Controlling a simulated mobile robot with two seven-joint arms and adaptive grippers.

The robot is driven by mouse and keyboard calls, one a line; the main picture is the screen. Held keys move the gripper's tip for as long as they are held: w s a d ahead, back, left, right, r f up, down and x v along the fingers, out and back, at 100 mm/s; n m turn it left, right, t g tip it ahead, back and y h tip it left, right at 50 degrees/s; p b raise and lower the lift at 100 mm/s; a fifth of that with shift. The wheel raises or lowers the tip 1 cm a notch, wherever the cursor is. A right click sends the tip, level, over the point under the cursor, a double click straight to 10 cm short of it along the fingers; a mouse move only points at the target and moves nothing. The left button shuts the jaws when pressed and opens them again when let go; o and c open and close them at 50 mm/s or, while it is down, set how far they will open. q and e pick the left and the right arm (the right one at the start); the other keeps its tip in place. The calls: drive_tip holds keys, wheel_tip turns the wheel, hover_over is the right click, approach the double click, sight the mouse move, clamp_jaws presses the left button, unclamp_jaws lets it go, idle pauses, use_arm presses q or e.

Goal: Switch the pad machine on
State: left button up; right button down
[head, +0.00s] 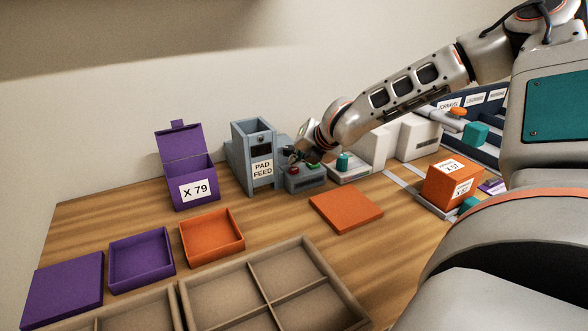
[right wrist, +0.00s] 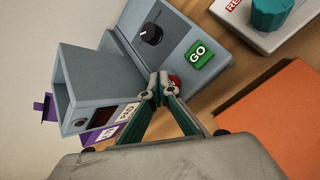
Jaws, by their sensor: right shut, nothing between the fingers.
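The pad machine is grey-blue, with a tall open-topped feeder (head: 243,160) labelled PAD FEED and a lower control box to its right. In the right wrist view its control face (right wrist: 170,55) carries a black knob (right wrist: 151,34), a green GO button (right wrist: 200,55) and a red button (right wrist: 174,82). My right gripper (right wrist: 158,84) is shut and empty. Its fingertips are close beside the red button and partly cover it; I cannot tell whether they touch it. In the head view my right gripper (head: 291,155) is over the control box. My left gripper is not in view.
A purple lidded box marked X 79 (head: 193,190) stands left of the machine. An orange flat piece (head: 346,210) lies in front to the right. A machine with a teal knob (head: 343,161) is beside the pad machine. Trays and a compartment box (head: 262,300) fill the front.

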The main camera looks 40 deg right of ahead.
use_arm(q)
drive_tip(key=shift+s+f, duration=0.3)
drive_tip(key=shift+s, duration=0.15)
use_arm(e)
drive_tip(key=shift+f, duration=0.15)
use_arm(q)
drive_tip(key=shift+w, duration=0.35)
use_arm(e)
drive_tip(key=shift+f, duration=0.25)
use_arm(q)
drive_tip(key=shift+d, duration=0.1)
use_arm(e)
drive_tip(key=shift+f, duration=0.1)
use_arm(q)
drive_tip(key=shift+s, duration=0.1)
use_arm(e)
drive_tip(key=shift+r, duration=0.95)
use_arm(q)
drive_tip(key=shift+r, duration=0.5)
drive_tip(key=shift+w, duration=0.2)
